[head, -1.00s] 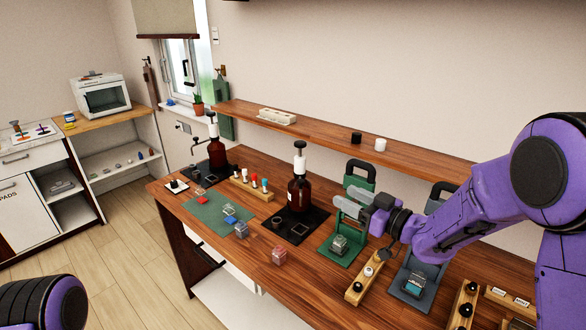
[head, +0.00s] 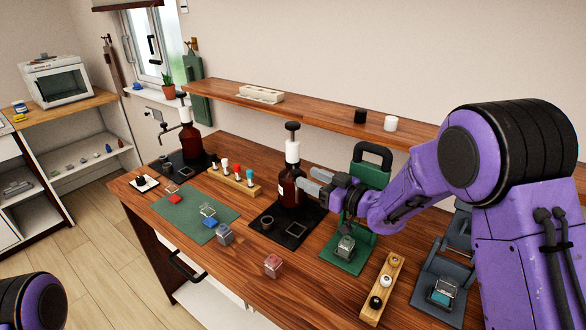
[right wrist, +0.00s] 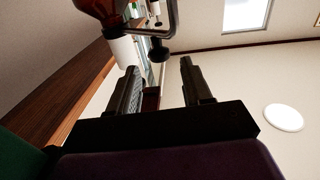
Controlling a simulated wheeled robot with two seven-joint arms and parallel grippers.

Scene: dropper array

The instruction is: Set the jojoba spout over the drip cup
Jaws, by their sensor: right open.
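Two brown pump bottles with white collars and black tops stand on the bench; I cannot read which is jojoba. The nearer bottle (head: 289,188) stands upright on a black mat (head: 268,238) with a small dark cup (head: 267,223) at its front left. The farther bottle (head: 191,143) has a spout (head: 170,130) pointing left, and a dark cup (head: 165,161) sits near it. My right gripper (head: 315,181) is open and empty just right of the nearer bottle. In the right wrist view my fingers (right wrist: 162,85) are apart, with a metal spout (right wrist: 170,25) beyond them. My left gripper is out of view.
A green press stand (head: 345,255) is under my right arm. A wooden rack of vials (head: 235,182), a green mat (head: 180,218), small jars (head: 273,265) and a wooden block with knobs (head: 382,288) lie around. A shelf (head: 310,112) runs behind the bottles.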

